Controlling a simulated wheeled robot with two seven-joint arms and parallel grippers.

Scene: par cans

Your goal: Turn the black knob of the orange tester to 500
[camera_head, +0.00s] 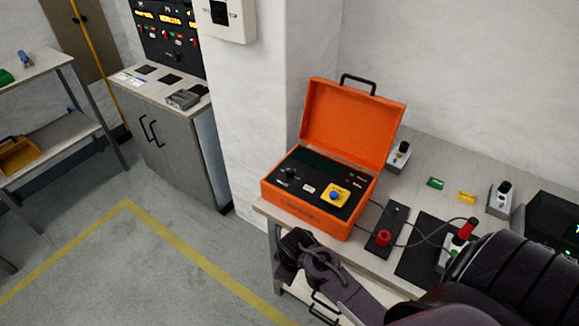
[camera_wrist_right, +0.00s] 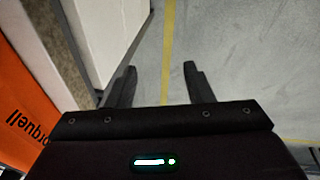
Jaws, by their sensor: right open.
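The orange tester (camera_head: 310,215) is an open case on the bench, lid tilted back. Its black knob (camera_head: 291,173) sits at the left of the dark panel, with a blue button on a yellow plate (camera_head: 337,196) to its right. The knob's scale is too small to read. My right gripper (camera_head: 296,242) is in front of the tester, below its front edge, apart from the knob. In the right wrist view its two fingers (camera_wrist_right: 161,82) are apart with nothing between them, and the tester's orange side (camera_wrist_right: 28,125) shows at left. My left gripper is out of view.
The bench (camera_head: 430,160) also holds a black box with a red button (camera_head: 383,239), a dark mat (camera_head: 415,258), cables, and small green and yellow blocks. A wall pillar stands behind left. A grey cabinet (camera_head: 180,150) is further left. Open floor lies in front.

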